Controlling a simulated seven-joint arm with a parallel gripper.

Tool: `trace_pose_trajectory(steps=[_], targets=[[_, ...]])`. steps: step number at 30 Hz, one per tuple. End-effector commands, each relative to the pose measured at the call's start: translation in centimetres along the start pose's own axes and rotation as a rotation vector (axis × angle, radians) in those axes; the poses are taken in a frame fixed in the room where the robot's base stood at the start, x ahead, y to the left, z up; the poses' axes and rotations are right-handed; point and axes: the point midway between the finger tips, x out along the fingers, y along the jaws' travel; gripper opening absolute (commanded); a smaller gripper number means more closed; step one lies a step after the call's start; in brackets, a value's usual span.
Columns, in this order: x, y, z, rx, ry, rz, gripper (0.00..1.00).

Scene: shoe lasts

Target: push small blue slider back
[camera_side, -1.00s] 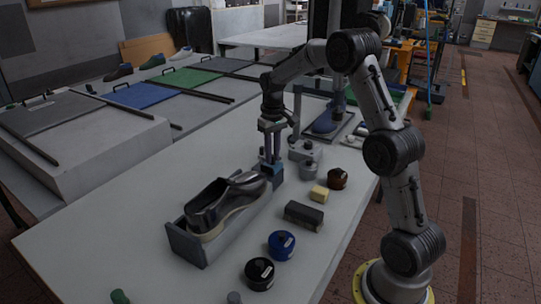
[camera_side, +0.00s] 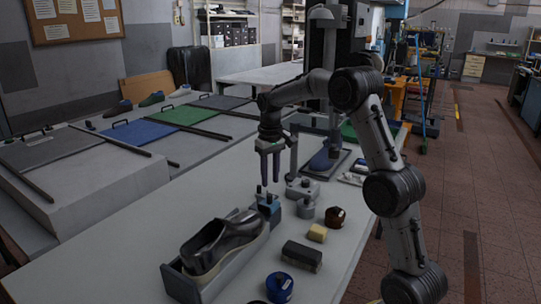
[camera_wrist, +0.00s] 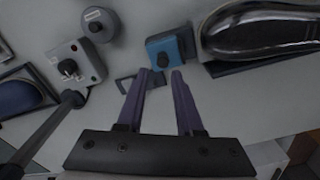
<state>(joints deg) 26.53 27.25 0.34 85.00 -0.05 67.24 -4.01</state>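The small blue slider (camera_side: 268,204) is a blue block at the far end of the grey shoe tray, close to the shoe's end. In the wrist view the blue slider (camera_wrist: 170,45) has a dark knob on its near side. My gripper (camera_side: 270,180) points down above the slider, with its fingers apart. In the wrist view my gripper (camera_wrist: 158,76) shows two separated purple-grey fingers with nothing between them, their tips just below the knob in the picture. A dark glossy shoe (camera_side: 220,245) lies in the tray (camera_side: 180,281).
A grey fixture with a knob (camera_side: 302,188), a grey cylinder (camera_side: 306,208), a brown jar (camera_side: 335,217), a yellow block (camera_side: 317,233), a dark brush-like block (camera_side: 302,256) and a blue jar (camera_side: 279,287) stand right of the tray. Table left of the tray is clear.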

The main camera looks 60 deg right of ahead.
Motion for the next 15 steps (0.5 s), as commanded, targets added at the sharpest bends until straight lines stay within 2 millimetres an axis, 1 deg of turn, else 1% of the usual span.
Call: trace_pose_trajectory(steps=[1, 6, 9, 12, 15], targets=[[-1.3, 0.0, -0.1, 0.000, 0.005, 0.001, 0.35], [-4.8, 0.0, -0.1, 0.000, 0.005, 0.001, 0.35], [-6.4, 0.1, -0.1, 0.000, 0.004, 0.001, 0.35], [-7.5, 0.1, -0.1, 0.000, 0.003, 0.001, 0.35], [-8.2, 0.1, 0.0, 0.000, 0.001, 0.001, 0.35]])
